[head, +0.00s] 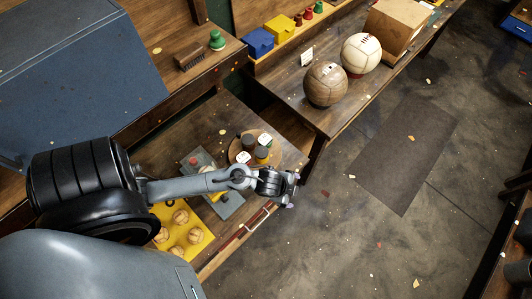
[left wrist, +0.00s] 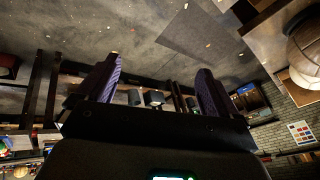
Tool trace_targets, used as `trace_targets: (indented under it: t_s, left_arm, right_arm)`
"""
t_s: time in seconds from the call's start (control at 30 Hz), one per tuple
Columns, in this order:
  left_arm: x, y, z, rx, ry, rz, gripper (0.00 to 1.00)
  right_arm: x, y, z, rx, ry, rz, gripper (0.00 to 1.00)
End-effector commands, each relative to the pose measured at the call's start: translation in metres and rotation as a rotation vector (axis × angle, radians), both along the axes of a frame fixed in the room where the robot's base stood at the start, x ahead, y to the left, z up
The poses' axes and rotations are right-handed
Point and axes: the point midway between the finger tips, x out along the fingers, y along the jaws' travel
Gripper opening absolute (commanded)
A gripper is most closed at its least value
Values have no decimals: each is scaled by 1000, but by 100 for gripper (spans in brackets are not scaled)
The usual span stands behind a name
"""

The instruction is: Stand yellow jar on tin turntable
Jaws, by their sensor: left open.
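The tin turntable (head: 276,158) is a round brown disc on the lower bench in the head view. Several small tins stand on it, with dark or white tops, and one (head: 262,156) shows yellow. Another small yellow thing (head: 217,197) lies by the grey tray, partly hidden under my left arm; I cannot tell which is the yellow jar. My left gripper (head: 291,188) is beyond the bench's front edge, right of and nearer than the turntable. In the left wrist view its purple fingers (left wrist: 157,86) are apart with nothing between them. My right gripper is not in view.
A grey tray (head: 230,205) and a yellow tray (head: 196,243) of stitched balls lie under and beside my left arm. A red-and-silver rail (head: 245,231) runs along the bench front. Two large balls (head: 325,84) sit on the right bench. Open floor lies right.

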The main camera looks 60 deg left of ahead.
Motion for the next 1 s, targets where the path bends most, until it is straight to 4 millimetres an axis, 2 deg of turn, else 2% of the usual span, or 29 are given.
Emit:
trace_targets:
  t_s: [0.03,0.13,0.2,0.33,0.5,1.0]
  left_arm:
    - [-15,-8,22,-38,12,111,94]
    - [-43,-8,57,-95,58,312,94]
    - [-61,-7,75,-132,97,425,94]
    - [-87,-3,98,-184,154,567,94]
    - [-100,-1,109,-211,186,636,94]
    - [-99,-1,111,-211,186,635,94]
  right_arm:
    - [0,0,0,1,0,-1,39]
    - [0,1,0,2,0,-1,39]
    - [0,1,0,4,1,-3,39]
    - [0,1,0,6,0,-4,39]
    - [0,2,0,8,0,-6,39]
    - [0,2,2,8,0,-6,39]
